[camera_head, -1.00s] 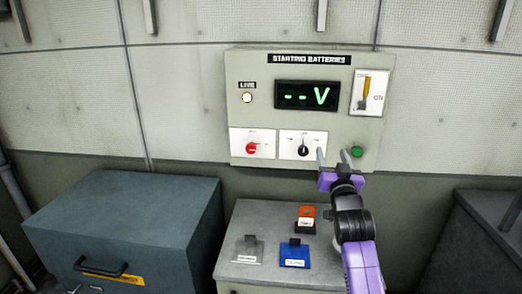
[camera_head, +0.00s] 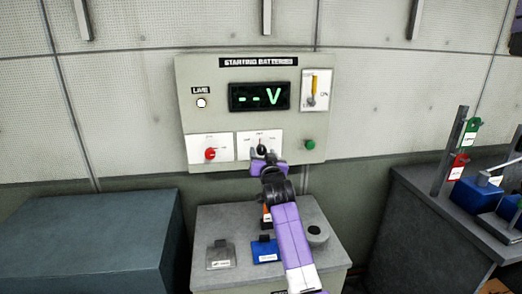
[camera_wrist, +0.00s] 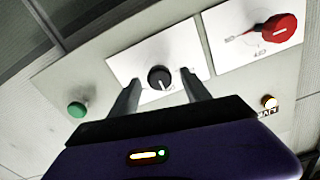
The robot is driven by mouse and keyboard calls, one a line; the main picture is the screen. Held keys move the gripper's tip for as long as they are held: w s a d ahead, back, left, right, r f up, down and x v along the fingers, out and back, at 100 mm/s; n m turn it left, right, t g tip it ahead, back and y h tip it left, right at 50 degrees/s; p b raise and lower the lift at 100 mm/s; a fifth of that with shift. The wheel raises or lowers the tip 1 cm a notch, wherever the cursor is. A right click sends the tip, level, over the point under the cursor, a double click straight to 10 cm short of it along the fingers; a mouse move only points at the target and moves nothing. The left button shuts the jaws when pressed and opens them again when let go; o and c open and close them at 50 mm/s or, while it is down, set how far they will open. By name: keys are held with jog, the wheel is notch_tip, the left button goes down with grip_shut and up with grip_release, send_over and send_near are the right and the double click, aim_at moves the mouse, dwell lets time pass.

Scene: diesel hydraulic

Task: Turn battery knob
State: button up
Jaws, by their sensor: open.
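The battery panel (camera_head: 218,126) on the wall is headed STARTING BATTERIES and its display (camera_head: 260,96) reads "-- V". A black knob (camera_head: 262,149) sits on a white plate at the panel's lower middle. It also shows in the wrist view (camera_wrist: 159,77), with a light pointer mark. A red knob (camera_head: 210,154) is on the plate to its left and shows at upper right in the wrist view (camera_wrist: 280,28). My gripper (camera_head: 263,157) is open in front of the black knob. In the wrist view its fingers appear on either side of the knob; contact cannot be told.
A green button (camera_head: 310,145) and a yellow-handled lever (camera_head: 314,86) are on the panel's right. A lit LIVE lamp (camera_head: 201,103) is at upper left. Below stands a grey cabinet (camera_head: 215,215) with tags. A dark bench (camera_head: 420,215) is at right, a blue-grey box (camera_head: 100,240) at left.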

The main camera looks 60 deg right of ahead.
jog(key=shift+x, duration=1.3)
grip_shut()
